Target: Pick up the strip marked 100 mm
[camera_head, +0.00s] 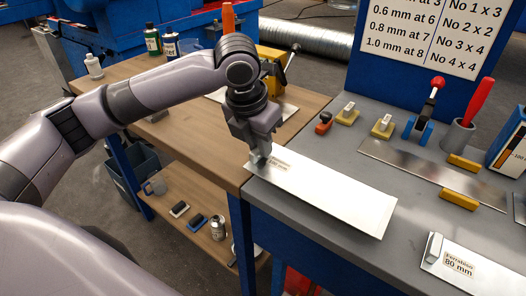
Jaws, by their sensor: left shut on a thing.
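A wide, shiny metal strip (335,195) extends across the left part of the grey bench top. A small label near its left end is too small and partly covered to read. My left gripper (259,160) points down at that end and is shut on the strip. I cannot tell whether the strip rests flat on the bench or is slightly raised. Another metal strip (490,270), labelled 80 mm, lies at the lower right with a small block on its left end. My right gripper is not in view.
The grey bench (300,225) carries a narrower metal sheet (420,170), yellow blocks (459,199), a red-knobbed lever tool (430,110) and a cup with a red handle (460,132). A wooden bench (130,72) adjoins at left. A blue sign board stands behind.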

